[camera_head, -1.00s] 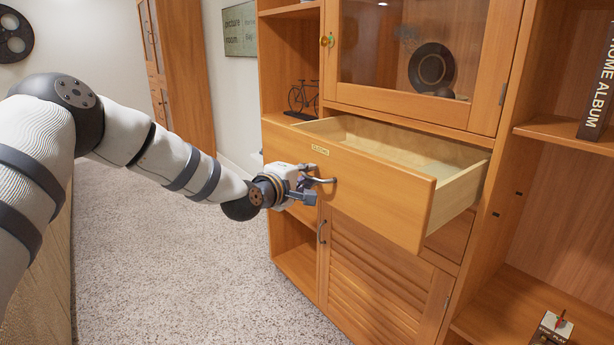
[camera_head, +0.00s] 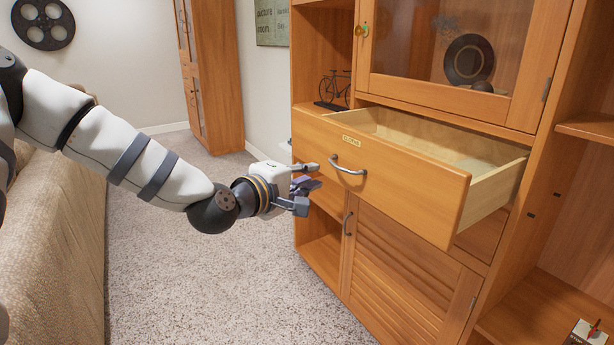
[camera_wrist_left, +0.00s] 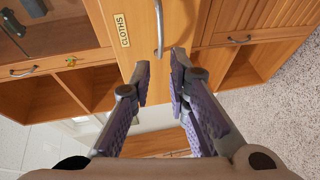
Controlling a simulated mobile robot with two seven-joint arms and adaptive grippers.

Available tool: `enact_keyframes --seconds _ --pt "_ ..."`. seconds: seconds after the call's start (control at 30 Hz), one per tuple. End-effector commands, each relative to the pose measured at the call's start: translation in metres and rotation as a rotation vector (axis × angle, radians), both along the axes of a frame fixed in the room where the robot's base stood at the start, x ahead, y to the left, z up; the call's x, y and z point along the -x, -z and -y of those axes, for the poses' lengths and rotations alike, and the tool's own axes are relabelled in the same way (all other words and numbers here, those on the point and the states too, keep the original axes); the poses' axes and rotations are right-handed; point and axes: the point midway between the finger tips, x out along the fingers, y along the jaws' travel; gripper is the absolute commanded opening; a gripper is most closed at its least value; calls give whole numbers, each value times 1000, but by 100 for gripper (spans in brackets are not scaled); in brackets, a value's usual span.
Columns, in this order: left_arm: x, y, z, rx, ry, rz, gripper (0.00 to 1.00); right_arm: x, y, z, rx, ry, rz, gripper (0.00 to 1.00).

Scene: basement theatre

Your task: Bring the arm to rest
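My left arm comes in from the left in the head view. Its gripper (camera_head: 306,187) is beside the front of an open wooden drawer (camera_head: 408,186), a little left of the metal handle (camera_head: 348,168) and apart from it. In the left wrist view the two purple-padded fingers (camera_wrist_left: 160,85) are spread with an empty gap between them. The handle (camera_wrist_left: 159,28) and the "CLOTHS" label (camera_wrist_left: 122,30) lie just beyond the fingertips. The drawer is pulled well out, and the part of its inside that shows looks mostly empty. My right gripper is in neither view.
The wooden cabinet (camera_head: 400,292) fills the right side, with a glass door (camera_head: 450,45) above and a louvred door below. A sofa (camera_head: 50,225) stands at the left. Carpet (camera_head: 200,290) between them is clear. A small bicycle model (camera_head: 334,88) stands on a shelf.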

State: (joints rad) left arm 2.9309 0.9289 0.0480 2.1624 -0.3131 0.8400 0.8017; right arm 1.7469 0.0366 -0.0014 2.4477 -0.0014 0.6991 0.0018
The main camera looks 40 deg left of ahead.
Motion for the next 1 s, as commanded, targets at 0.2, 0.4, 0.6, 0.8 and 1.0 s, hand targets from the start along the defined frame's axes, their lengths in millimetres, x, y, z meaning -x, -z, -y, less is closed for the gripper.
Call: enact_keyframes --seconds 0.2,0.4,0.6,0.8,1.0 --pt "0 1 1 -3 2 -4 16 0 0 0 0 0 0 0" --pt "38 99 42 -222 146 -286 16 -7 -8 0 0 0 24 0" --pt "166 243 94 -552 497 -734 16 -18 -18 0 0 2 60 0" --pt "340 318 119 -778 947 -1094 16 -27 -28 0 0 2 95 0" --pt "454 329 124 -867 1279 -1265 16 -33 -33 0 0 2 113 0"
